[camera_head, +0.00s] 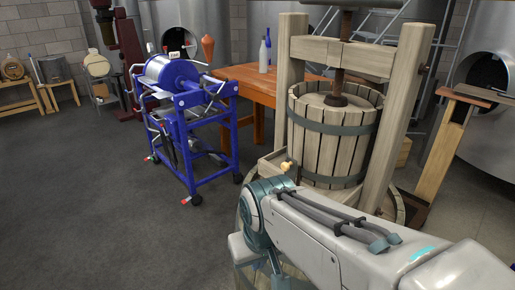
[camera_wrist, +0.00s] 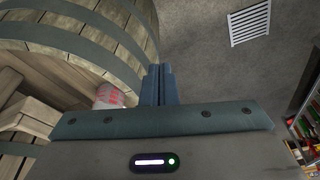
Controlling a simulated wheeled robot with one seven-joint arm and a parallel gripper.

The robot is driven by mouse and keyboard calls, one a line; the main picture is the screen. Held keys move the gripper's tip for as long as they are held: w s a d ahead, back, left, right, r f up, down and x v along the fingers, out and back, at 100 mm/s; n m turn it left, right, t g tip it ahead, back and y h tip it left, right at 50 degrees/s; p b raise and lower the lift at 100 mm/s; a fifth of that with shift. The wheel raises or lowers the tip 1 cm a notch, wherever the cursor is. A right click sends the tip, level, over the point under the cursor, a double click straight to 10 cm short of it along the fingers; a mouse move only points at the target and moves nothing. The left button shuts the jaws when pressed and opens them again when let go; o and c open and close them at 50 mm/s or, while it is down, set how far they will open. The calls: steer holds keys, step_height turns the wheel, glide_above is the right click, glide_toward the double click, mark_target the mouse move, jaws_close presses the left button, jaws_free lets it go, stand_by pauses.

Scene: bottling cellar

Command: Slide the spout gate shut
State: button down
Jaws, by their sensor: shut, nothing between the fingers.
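The wooden basket press (camera_head: 333,130) stands right of centre in the head view, with dark metal hoops around its slats. A small yellowish piece (camera_head: 286,166) shows at its lower front left, just above my arm. I cannot tell whether it is the spout or its gate. In the wrist view, hooped wooden staves (camera_wrist: 75,45) curve across the upper left. My gripper (camera_wrist: 159,70) is shut and empty, its fingers apart from the staves in the picture. A pale cylinder with red marks (camera_wrist: 109,96) shows left of the fingers, partly hidden. My gripper is hidden in the head view.
A blue wheeled machine (camera_head: 185,110) stands left of the press, before a wooden table (camera_head: 252,88) with bottles. Grey floor (camera_head: 110,210) lies open at left. The wrist view shows a white grate (camera_wrist: 250,22) at upper right and shelves of coloured items (camera_wrist: 304,130) at the right edge.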

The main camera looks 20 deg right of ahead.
steer(key=w+d+r+n+p, duration=0.1)
steer(key=w+d+r+p, duration=0.15)
steer(key=w+r, duration=0.35)
steer(key=w+d+r+n+p, duration=0.1)
steer(key=w+d+r+p, duration=0.15)
steer(key=r, duration=0.55)
step_height(320, 180, up, 11)
steer(key=n+h+p, duration=0.1)
steer(key=n+p, duration=0.1)
steer(key=p, duration=0.1)
glide_above(285, 164)
steer(key=s+a, duration=0.2)
steer(key=s, duration=0.1)
steer(key=shift+s+d+f+g+b, duration=0.1)
steer(key=shift+s+f+g+b, duration=0.1)
steer(key=shift+f+g+b, duration=0.1)
steer(key=p+x, duration=0.1)
steer(key=x, duration=1.2)
steer(key=shift+w+d+f+p, duration=0.15)
steer(key=shift+f+p, duration=0.15)
steer(key=shift+f, duration=0.15)
